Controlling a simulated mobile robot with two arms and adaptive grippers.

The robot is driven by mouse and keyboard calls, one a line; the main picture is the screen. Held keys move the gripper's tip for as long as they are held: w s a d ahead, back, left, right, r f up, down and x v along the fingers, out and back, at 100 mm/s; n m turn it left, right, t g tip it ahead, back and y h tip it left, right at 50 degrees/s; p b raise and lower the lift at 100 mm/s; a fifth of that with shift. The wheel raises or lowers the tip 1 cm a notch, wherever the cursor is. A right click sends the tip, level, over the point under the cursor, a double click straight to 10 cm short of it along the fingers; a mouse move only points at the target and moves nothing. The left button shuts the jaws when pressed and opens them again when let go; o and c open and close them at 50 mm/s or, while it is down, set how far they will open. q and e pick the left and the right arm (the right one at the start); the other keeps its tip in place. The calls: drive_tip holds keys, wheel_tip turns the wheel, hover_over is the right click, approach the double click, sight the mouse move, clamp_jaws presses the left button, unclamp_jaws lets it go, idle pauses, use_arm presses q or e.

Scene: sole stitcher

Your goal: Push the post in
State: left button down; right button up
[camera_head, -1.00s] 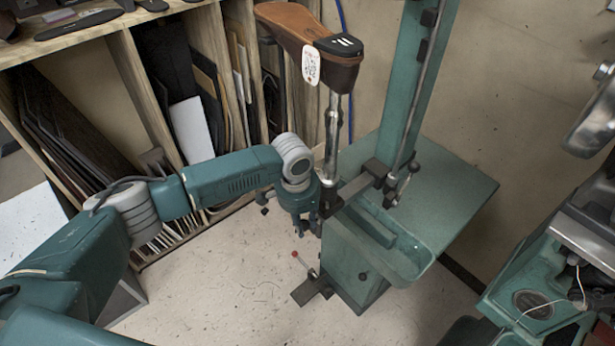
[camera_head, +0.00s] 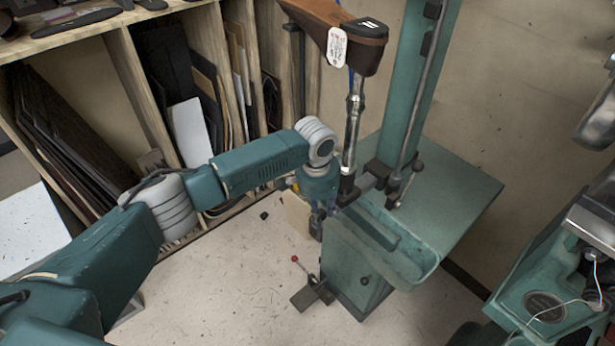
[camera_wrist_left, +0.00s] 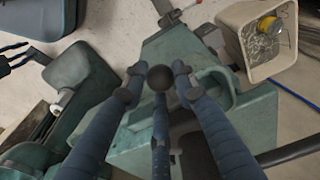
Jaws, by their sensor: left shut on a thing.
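The post (camera_head: 354,115) is an upright silver rod with a brown shoe form (camera_head: 357,52) on top and a dark foot at its lower end. A short dark bracket (camera_head: 372,182) joins it to the green machine column. My left gripper (camera_head: 317,226) is at the post's lower end, on its left side, fingers pointing down. In the wrist view its fingers (camera_wrist_left: 160,72) are drawn close together around a dark round part. Their exact contact with the post is hidden. My right gripper is not in view.
The green machine (camera_head: 400,230) stands beside the post, with a pedal (camera_head: 313,293) and red-tipped lever near its foot. A wooden shelf (camera_head: 120,60) with upright boards stands behind my arm. A bin (camera_wrist_left: 262,40) shows in the wrist view.

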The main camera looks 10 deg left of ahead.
sight(342, 194)
use_arm(q)
drive_tip(key=shift+w+d+b, duration=0.65)
drive_tip(key=shift+w+b, duration=0.15)
drive_tip(key=shift+w, duration=0.2)
drive_tip(key=w+d+b, duration=0.2)
drive_tip(key=b, duration=0.1)
drive_tip(key=shift+w+f, duration=0.1)
drive_tip(key=shift+w, duration=0.25)
drive_tip(key=shift+w+d+b, duration=0.45)
drive_tip(key=shift+w+b, duration=0.2)
drive_tip(key=shift+b, duration=0.6)
drive_tip(key=shift+w, duration=0.15)
drive_tip(key=shift+w+d+b, duration=0.25)
drive_tip(key=shift+w+b, duration=0.05)
drive_tip(key=shift+b, duration=0.55)
drive_tip(key=shift+d+r, duration=0.1)
drive_tip(key=shift+r, duration=0.1)
